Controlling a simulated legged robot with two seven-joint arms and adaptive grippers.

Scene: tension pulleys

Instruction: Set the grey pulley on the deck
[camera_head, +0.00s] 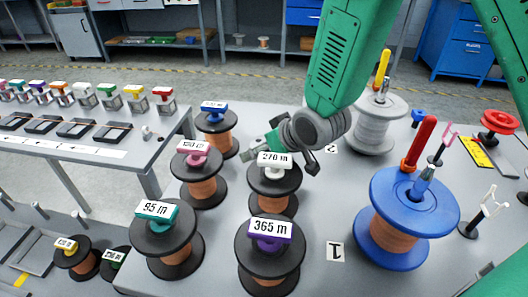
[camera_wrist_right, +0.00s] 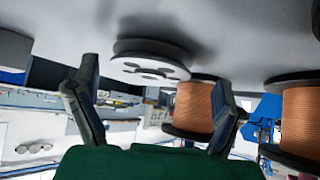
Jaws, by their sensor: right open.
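A pale grey flanged wheel with holes in its face (camera_wrist_right: 150,68), which looks like the grey pulley, shows in the right wrist view, ahead of and between my fingers, apart from them. I cannot make it out in the head view. My right gripper (camera_head: 280,160) is open and empty above the table, close to the spool labelled 270 m (camera_head: 274,183). Its two spread fingers also show in the wrist view (camera_wrist_right: 155,80). Which surface is the deck, I cannot tell for certain. My left gripper is not in view.
Several copper spools (camera_head: 168,241) crowd the table's left half. A big blue spool (camera_head: 395,235) with red and blue tools stands at right, a grey spool (camera_head: 372,130) behind it. A red pulley (camera_head: 500,121) sits at the far right.

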